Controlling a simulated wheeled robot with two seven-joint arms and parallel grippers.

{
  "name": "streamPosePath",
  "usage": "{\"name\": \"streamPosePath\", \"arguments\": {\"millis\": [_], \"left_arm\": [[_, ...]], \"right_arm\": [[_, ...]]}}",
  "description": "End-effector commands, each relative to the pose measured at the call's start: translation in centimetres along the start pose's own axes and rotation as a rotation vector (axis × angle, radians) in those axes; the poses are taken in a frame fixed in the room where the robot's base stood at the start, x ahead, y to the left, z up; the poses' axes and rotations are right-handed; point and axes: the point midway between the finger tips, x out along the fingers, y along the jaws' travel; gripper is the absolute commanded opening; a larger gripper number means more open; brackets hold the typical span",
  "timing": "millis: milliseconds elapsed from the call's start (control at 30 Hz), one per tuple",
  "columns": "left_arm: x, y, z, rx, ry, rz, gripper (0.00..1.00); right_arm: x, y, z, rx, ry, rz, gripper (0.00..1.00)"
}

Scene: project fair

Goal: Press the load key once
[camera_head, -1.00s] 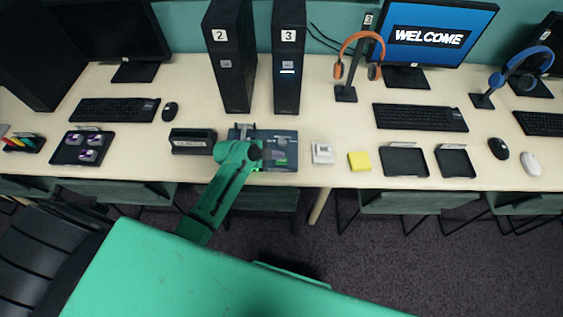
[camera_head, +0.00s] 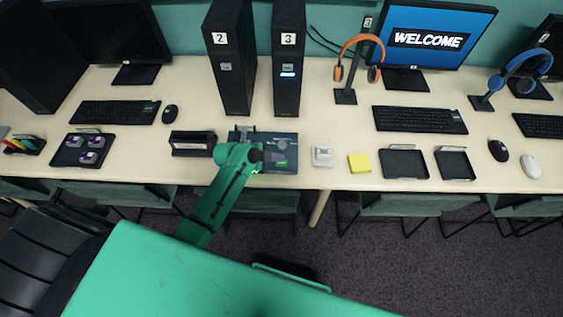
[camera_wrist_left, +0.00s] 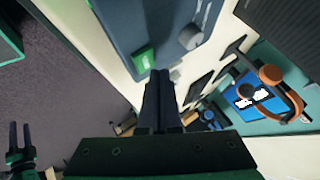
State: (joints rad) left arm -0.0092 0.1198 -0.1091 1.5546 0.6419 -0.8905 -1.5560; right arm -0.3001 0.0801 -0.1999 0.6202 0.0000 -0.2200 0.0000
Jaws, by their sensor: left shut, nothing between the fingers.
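A dark blue-grey device (camera_head: 284,165) lies near the table's front edge, partly hidden by my left arm. In the left wrist view its panel (camera_wrist_left: 165,25) carries a green key (camera_wrist_left: 144,59) and a round grey knob (camera_wrist_left: 191,37). No lettering is readable on the key. My left gripper (camera_wrist_left: 160,74) is shut and empty, its fingertips just below the green key and knob in that view. I cannot tell whether they touch the panel. In the head view the left gripper is at the device, mostly hidden by its wrist. My right gripper (camera_wrist_left: 20,128) shows at the lower left of the wrist view, fingers apart.
A black slotted box (camera_head: 192,143) stands left of the device. A small white-grey object (camera_head: 322,156), a yellow pad (camera_head: 359,163) and black trays (camera_head: 404,162) lie to the right. Towers 2 (camera_head: 230,65) and 3 (camera_head: 288,65) stand behind.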

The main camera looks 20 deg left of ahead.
Motion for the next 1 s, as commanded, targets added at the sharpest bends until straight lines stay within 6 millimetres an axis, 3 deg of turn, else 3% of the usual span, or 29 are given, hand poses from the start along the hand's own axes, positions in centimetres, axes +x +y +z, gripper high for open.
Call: {"name": "streamPosePath", "arguments": {"millis": [767, 1000], "left_arm": [[0.03, 0.02, 0.02, 0.000, 0.000, 0.000, 0.00], [0.65, 0.48, 0.51, 0.000, 0.000, 0.000, 0.00]], "right_arm": [[0.04, -0.02, 0.00, 0.000, 0.000, 0.000, 0.50], [0.90, -0.04, 0.08, 0.000, 0.000, 0.000, 0.50]]}}
